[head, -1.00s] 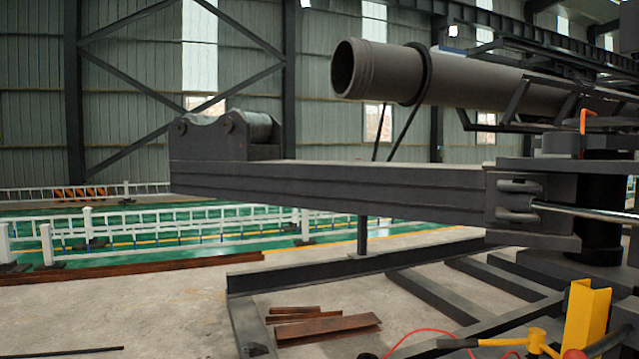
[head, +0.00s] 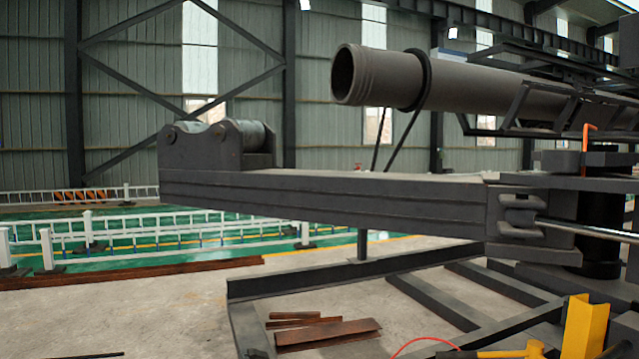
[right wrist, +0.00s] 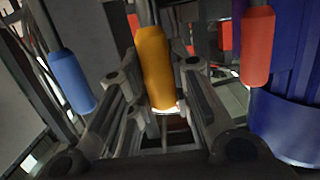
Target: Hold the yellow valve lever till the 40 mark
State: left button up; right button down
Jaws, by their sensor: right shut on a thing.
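The yellow valve lever (right wrist: 153,50) stands in the middle of the right wrist view, its handle between the two fingers of my right gripper (right wrist: 157,82). The gripper is shut on it. A blue lever (right wrist: 72,80) is to its left and a red lever (right wrist: 257,48) to its right, both apart from the fingers. In the head view a long dark grey boom (head: 330,205) with rollers (head: 217,138) at its left end reaches across the middle. No 40 mark is readable in either view. My left gripper is in neither view.
A large grey pipe (head: 450,85) lies above and behind the boom. A yellow bracket (head: 586,325) stands at the lower right, beside a black-and-yellow hammer (head: 500,352). Rusty steel pieces (head: 325,333) lie on the floor. White railings (head: 180,230) stand at the left.

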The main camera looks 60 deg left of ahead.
jog(key=c, duration=1.7)
grip_release()
jog(key=shift+w+r, duration=0.2)
jog(key=shift+r, duration=0.05)
jog(key=shift+c, duration=0.2)
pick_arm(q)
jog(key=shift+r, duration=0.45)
pick_arm(e)
jog(key=o, duration=0.4)
jog(key=shift+f, duration=0.1)
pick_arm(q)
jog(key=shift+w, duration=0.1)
pick_arm(e)
jog(key=shift+s, duration=0.1)
jog(key=shift+s, duration=0.2)
pick_arm(q)
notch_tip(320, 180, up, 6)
jog(key=p, duration=0.5)
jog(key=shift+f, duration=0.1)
pick_arm(e)
jog(key=s, duration=0.2)
jog(key=s+r, duration=0.1)
jog(key=s, duration=0.5)
jog(key=shift+s+a+r, duration=0.2)
jog(key=shift+a+r, duration=0.05)
jog(key=shift+f, duration=0.1)
